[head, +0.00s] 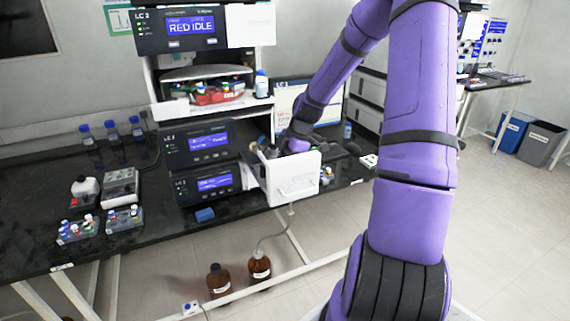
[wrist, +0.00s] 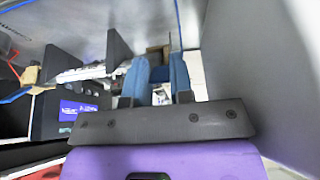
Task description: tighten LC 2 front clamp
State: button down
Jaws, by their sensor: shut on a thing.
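The LC 2 stack (head: 175,32) stands on the black bench in the head view, with a lit display. An open white-fronted compartment (head: 293,180) juts out at its lower right. My gripper (head: 270,152) reaches down into that compartment, and my purple arm hides part of it. In the wrist view, my gripper's blue fingers (wrist: 155,72) are close together, shut on the front clamp. The clamp is mostly hidden by the fingers, so its tightness cannot be seen. A pale ribbed part (wrist: 85,73) lies just left of the fingers.
A large grey wall (wrist: 255,70) stands close on the gripper's right. Two brown bottles (head: 219,281) stand below the bench. A screen (head: 300,103) stands behind the arm.

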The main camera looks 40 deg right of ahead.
jog(key=c, duration=1)
grip_release()
jog(key=v, duration=1)
jog(key=shift+d+r, duration=0.25)
jog(key=shift+r, duration=0.05)
jog(key=shift+s, duration=0.1)
